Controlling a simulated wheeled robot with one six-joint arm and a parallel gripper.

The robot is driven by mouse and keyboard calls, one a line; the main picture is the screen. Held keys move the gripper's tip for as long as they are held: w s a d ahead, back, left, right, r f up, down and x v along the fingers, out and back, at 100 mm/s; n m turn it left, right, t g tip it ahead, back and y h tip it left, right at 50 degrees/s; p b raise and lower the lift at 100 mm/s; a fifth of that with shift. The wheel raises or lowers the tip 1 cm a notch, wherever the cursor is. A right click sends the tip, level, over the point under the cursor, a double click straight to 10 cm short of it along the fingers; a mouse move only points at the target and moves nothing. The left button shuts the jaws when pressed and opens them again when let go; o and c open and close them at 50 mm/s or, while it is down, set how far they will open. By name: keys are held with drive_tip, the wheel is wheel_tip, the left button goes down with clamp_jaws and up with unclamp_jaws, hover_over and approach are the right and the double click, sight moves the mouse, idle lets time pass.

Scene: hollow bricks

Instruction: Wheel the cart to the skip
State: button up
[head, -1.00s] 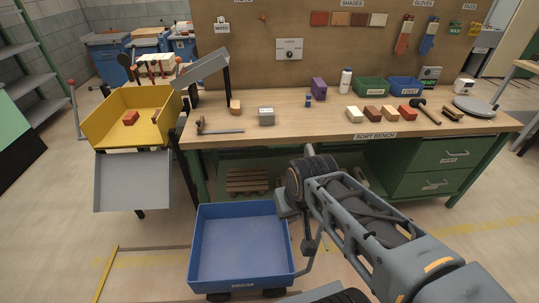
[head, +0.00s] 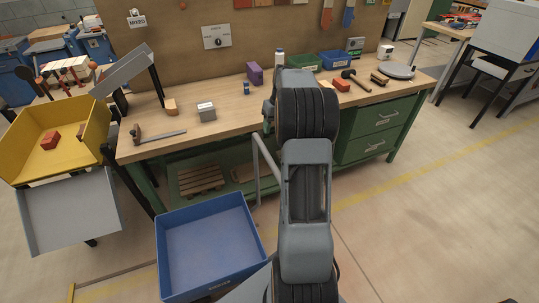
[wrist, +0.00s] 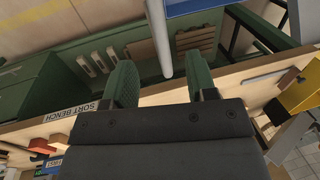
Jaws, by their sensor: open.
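The blue cart (head: 210,245) stands on the floor in front of the bench, its open tray empty. Its grey handle (head: 262,165) rises at its right side, partly hidden by my arm. In the wrist view my gripper (wrist: 158,62) is open, with green fingers apart. The grey handle bar (wrist: 159,35) shows between the fingers in the picture; I cannot tell how deep it sits. A blue edge of the cart (wrist: 195,7) shows at the top. My fingers are hidden in the head view. I cannot tell for sure which thing is the skip.
The sort bench (head: 225,125) stands behind the cart, with bricks and tools on top. A yellow bin (head: 35,140) holding a red brick, with a grey chute panel (head: 70,210), stands at left. Floor at right is open.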

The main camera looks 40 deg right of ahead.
sight(269, 156)
drive_tip(key=f, duration=0.4)
drive_tip(key=a+f+p, duration=0.1)
drive_tip(key=f, duration=0.4)
drive_tip(key=a+f, duration=0.1)
drive_tip(key=f, duration=0.3)
drive_tip(key=shift+w+f, duration=0.35)
clamp_jaws()
